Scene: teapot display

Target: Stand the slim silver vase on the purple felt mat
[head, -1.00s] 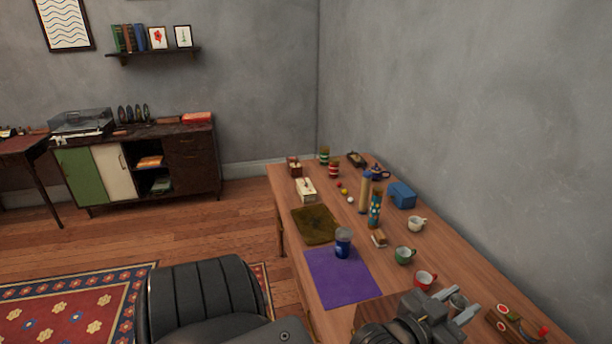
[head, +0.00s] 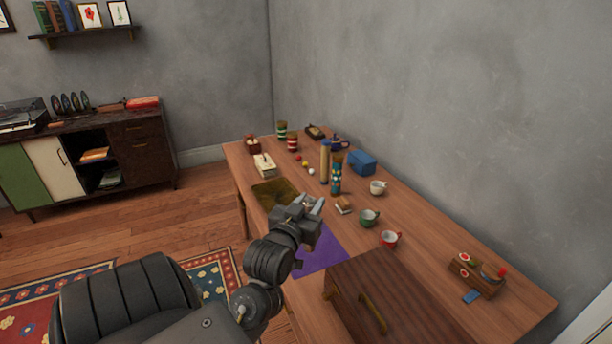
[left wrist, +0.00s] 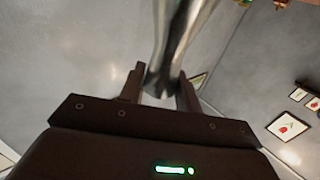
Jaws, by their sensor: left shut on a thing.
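In the left wrist view, the gripper (left wrist: 160,85) is shut on the slim silver vase (left wrist: 182,42), whose shiny body runs up out of the picture. In the head view the vase is mostly hidden by the gripper, so I cannot tell its height above the mat. My right gripper is not in view.
A dark olive mat (head: 272,192) lies beyond the purple one. A green cup (head: 368,218), a red cup (head: 389,239) and a patterned bottle (head: 336,175) stand to the right. A wooden box (head: 385,300) with a handle is at the near edge.

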